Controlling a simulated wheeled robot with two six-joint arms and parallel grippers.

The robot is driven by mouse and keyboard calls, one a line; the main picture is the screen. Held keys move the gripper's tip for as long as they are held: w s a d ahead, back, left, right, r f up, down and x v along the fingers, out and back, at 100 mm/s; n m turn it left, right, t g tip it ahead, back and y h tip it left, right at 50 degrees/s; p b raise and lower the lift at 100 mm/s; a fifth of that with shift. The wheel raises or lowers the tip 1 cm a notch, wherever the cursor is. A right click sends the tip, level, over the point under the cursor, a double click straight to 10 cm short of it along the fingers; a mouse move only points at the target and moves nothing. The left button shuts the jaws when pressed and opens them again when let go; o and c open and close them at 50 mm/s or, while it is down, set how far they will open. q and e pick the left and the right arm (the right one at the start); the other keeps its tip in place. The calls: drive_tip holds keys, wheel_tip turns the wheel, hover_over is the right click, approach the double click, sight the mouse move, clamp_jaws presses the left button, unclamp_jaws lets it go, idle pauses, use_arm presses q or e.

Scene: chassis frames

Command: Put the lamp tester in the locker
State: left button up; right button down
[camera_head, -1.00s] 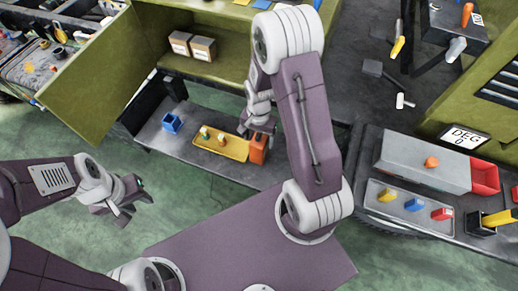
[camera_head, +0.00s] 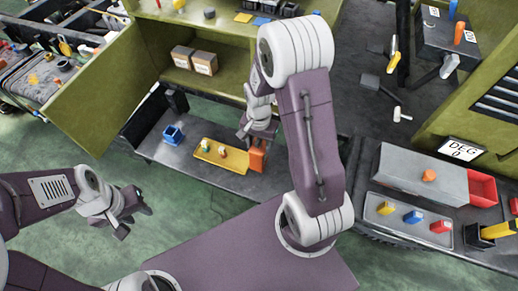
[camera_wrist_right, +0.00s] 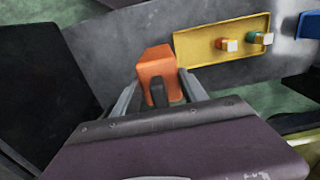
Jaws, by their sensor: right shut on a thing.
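The lamp tester, an orange box (camera_head: 257,158) with a dark part in front, is at the right end of the low grey bench, just right of the yellow tray. My right gripper (camera_head: 259,137) is shut on it. In the right wrist view the orange box (camera_wrist_right: 157,66) sits between the two fingers (camera_wrist_right: 160,92). I cannot tell whether it still touches the bench. The locker (camera_head: 225,77) is the olive cabinet behind the bench, with its door (camera_head: 90,90) swung open to the left. My left gripper (camera_head: 134,216) is open and empty over the floor.
A grey bench with a parts tray (camera_head: 380,221) stands at right.

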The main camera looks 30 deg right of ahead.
drive_tip(key=s+d+r, duration=0.3)
drive_tip(key=s+r, duration=0.4)
drive_tip(key=s, duration=0.4)
drive_tip(key=shift+s+p, duration=0.2)
drive_tip(key=shift+p, duration=0.1)
drive_tip(key=w+a+r+n+p, duration=0.3)
drive_tip(key=w+n+p, duration=0.1)
drive_tip(key=w+n, duration=0.1)
drive_tip(key=w+a+r+n+p, duration=0.3)
drive_tip(key=w+n+p, duration=0.1)
drive_tip(key=w, duration=0.2)
drive_tip(key=shift+w+a+r+n, duration=0.15)
drive_tip(key=shift+w+a+n, duration=0.05)
drive_tip(key=shift+a+n, duration=0.2)
drive_tip(key=shift+w, duration=0.1)
